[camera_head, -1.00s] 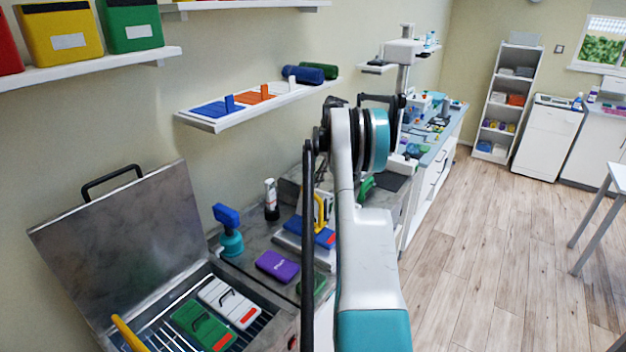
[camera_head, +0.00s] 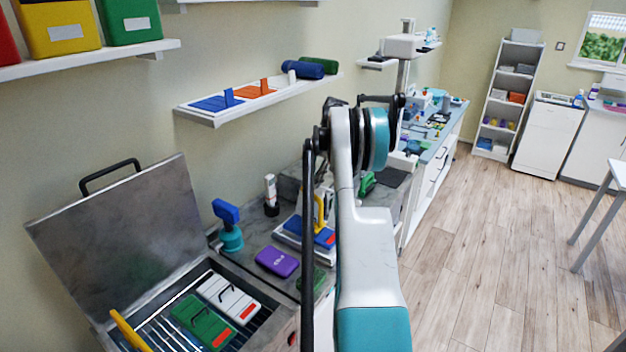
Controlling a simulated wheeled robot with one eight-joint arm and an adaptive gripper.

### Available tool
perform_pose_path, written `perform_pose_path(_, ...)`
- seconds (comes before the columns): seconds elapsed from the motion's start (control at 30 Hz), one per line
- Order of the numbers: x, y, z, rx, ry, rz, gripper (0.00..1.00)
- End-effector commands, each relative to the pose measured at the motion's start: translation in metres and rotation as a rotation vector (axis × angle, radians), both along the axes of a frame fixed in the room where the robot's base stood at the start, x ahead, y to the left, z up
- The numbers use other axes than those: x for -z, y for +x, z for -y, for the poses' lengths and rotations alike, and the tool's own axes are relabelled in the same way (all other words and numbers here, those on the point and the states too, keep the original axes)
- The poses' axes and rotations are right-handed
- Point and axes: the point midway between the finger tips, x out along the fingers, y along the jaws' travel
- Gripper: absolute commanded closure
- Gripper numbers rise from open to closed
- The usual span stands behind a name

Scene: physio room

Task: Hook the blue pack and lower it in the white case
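The blue pack (camera_head: 325,236) has a red patch and lies on the worktop just left of my arm. It lies over a flat white tray-like thing (camera_head: 291,237). I cannot tell whether this is the white case or whether the pack rests inside it. A yellow upright handle-like piece (camera_head: 320,212) stands just behind the blue pack. Whether they touch is unclear. My upper arm and elbow fill the middle of the view and cover what lies behind. My gripper cannot be made out.
An open metal box (camera_head: 135,232) at left holds a green pack (camera_head: 203,323) and a white pack (camera_head: 229,297), both with red patches. A purple pack (camera_head: 277,262) and a blue-topped teal stand (camera_head: 229,228) are nearby. A wall shelf (camera_head: 215,118) hangs above.

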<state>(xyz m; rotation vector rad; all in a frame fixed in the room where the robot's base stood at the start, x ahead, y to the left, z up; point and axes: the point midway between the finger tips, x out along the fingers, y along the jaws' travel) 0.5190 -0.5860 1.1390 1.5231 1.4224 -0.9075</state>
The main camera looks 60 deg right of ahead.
Motion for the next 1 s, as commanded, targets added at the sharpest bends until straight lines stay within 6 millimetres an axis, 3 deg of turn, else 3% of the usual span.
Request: perform_pose_path(1.0, 0.023, 0.0, 0.0, 0.0, 0.001, 0.0, 1.0)
